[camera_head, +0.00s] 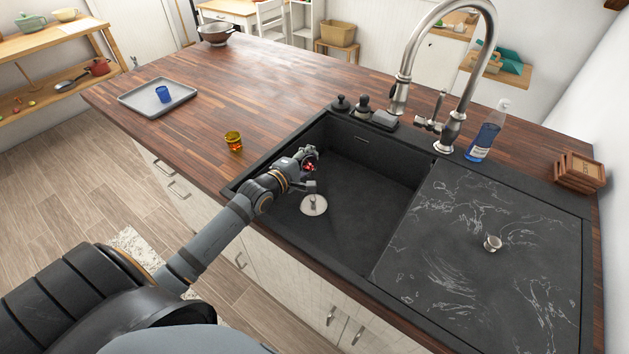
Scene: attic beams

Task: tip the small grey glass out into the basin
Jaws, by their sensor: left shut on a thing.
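My left gripper (309,170) reaches in from the left over the left side of the dark basin (375,185). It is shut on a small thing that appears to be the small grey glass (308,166). The fingers hide most of it, and a bit of red shows there. I cannot tell how far it is tilted. The basin floor has a round light drain (314,204) just below the gripper. My right gripper is not in view.
An amber glass (233,141) stands left of the basin. A blue cup (163,94) stands on a grey tray (133,98). The tall faucet (452,125), a blue bottle (485,138) and dark dispensers (362,104) line the back.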

